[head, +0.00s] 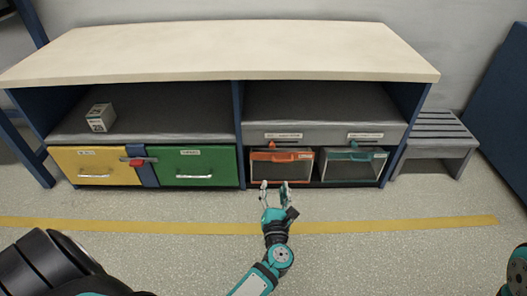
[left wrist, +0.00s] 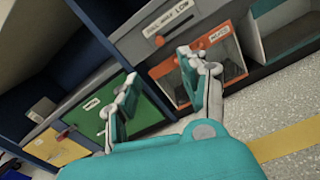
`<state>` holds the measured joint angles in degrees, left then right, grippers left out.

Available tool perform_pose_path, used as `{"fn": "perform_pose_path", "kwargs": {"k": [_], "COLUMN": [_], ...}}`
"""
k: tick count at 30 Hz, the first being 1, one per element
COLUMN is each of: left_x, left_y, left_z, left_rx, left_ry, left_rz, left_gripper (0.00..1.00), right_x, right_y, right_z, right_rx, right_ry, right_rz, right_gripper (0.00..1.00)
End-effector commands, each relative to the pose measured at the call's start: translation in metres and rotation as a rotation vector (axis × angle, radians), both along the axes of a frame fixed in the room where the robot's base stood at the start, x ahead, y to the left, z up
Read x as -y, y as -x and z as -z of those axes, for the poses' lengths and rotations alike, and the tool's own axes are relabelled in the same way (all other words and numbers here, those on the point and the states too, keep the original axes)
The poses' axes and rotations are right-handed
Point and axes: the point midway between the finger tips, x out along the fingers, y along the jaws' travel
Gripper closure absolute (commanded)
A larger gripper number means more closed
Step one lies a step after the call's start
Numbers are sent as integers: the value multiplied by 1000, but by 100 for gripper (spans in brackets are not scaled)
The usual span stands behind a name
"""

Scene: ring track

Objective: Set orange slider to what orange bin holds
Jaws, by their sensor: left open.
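The orange bin (head: 304,156) has an orange front frame and sits in the lower right half of the bench; it also shows in the left wrist view (left wrist: 231,60). What lies inside it cannot be made out. A small orange knob (left wrist: 160,40), seemingly the orange slider, is on the grey panel above the bin, beside a label whose last word reads LOW. My left gripper (head: 276,186) is open and empty, in front of the orange bin and below the panel. Its fingers (left wrist: 158,72) partly cover the bin in the left wrist view. My right gripper is out of view.
A teal bin (head: 358,154) stands right of the orange one. Yellow (head: 95,164) and green (head: 195,166) drawers are at left, with a red latch (head: 136,162) between. A small box (head: 101,117) sits on the left shelf. A grey stool (head: 437,135) stands at right. The floor in front is clear.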

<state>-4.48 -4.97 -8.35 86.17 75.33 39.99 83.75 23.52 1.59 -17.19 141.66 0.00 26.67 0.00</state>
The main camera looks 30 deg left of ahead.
Motion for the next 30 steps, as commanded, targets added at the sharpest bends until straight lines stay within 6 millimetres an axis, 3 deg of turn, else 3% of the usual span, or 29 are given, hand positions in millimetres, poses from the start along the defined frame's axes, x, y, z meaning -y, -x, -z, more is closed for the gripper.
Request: {"fn": "perform_pose_path", "kwargs": {"k": [17,30], "left_x": [0,8], "left_y": [14,36], "left_z": [-102,-187], "left_rx": [23,46], "left_ry": [-412,-758], "left_rz": [-25,-104], "left_gripper": [56,56], "right_x": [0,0], "right_y": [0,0], "right_z": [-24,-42], "right_rx": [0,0], "right_ry": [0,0], "right_rz": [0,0], "right_gripper": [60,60]}}
